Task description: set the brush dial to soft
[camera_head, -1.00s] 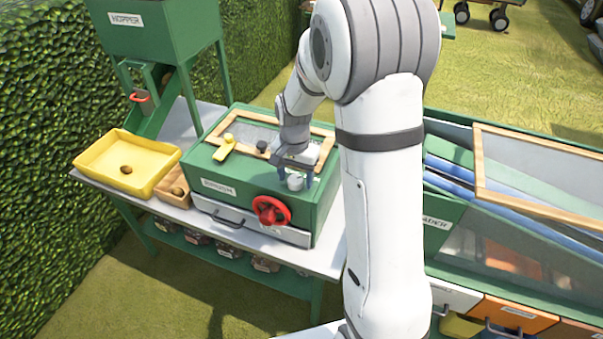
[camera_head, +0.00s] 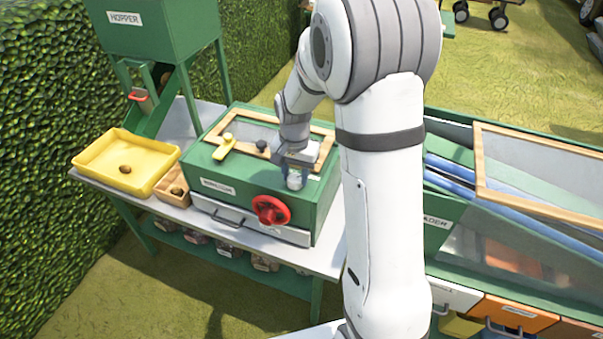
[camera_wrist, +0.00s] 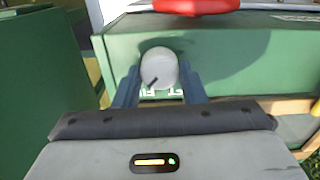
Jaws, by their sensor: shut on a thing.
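The brush dial (camera_wrist: 159,66) is a pale round knob on the top of the green machine (camera_wrist: 115,60) in the wrist view. A short dark mark on its face points to the lower left. Partly covered white letters show just below it, too hidden to read whole. My gripper (camera_wrist: 159,76) has one blue-grey finger on each side of the dial and is shut on it. In the head view my gripper (camera_head: 295,180) is over the front right of the machine top and mostly covers the dial.
A red handwheel (camera_head: 271,210) sticks out of the machine's front, close to my gripper. A yellow lever (camera_head: 224,147) and a dark knob (camera_head: 261,146) are on the top. A yellow tray (camera_head: 110,170) and a wooden box (camera_head: 172,190) stand to the left.

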